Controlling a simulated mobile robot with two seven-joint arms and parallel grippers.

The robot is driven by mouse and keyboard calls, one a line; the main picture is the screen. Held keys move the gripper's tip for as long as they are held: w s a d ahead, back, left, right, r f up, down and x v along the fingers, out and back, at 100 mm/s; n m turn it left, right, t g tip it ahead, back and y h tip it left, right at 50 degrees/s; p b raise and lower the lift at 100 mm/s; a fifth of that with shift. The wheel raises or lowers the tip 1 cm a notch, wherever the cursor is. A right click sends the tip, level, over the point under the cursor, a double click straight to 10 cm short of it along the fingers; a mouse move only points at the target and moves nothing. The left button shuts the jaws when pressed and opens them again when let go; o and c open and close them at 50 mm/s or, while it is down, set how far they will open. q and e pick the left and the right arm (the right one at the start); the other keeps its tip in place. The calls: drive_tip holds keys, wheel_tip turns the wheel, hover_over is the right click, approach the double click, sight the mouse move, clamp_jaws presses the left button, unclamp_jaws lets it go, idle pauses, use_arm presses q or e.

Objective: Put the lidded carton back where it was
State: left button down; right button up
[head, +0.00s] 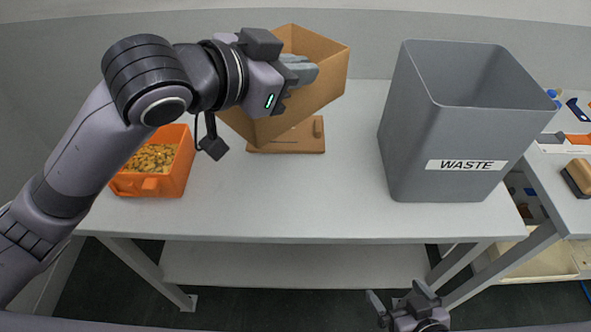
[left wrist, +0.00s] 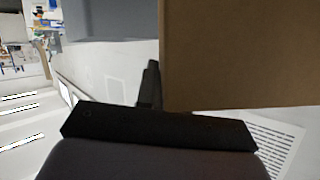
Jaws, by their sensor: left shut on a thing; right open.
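The brown carton (head: 327,62) is held tilted above the back left of the table, its open top facing me. I see no lid on it. My left gripper (head: 302,72) is shut on the carton's wall and partly hides it. In the left wrist view the carton (left wrist: 240,55) fills the upper right, beside a dark finger (left wrist: 150,85). A flat tan piece with a small raised knob (head: 290,140) lies on the table below the carton; it may be the lid. My right gripper (head: 398,298) is open and empty, low in front of the table.
A grey bin marked WASTE (head: 440,130) stands on the right of the white table (head: 300,210). An orange container of brown bits (head: 170,182) stands at the left, partly behind my left arm. The table's front middle is clear. A side table (head: 565,205) holds small items.

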use_arm(q)
drive_tip(key=shift+w+d, duration=0.3)
wheel_tip(320, 180, down, 20)
drive_tip(key=b, duration=0.2)
use_arm(e)
drive_tip(key=shift+w+d+f, duration=0.15)
drive_tip(key=shift+f, duration=0.4)
drive_tip(key=shift+w+d+f, duration=0.15)
drive_tip(key=shift+f, duration=0.35)
use_arm(q)
drive_tip(key=shift+f, duration=0.25)
drive_tip(key=c, duration=1.3)
unclamp_jaws()
drive_tip(key=shift+o, duration=0.2)
drive_tip(key=shift+r, duration=0.15)
drive_tip(key=v, duration=1.2)
drive_tip(key=shift+r, duration=0.25)
use_arm(e)
drive_tip(key=shift+r, duration=0.1)
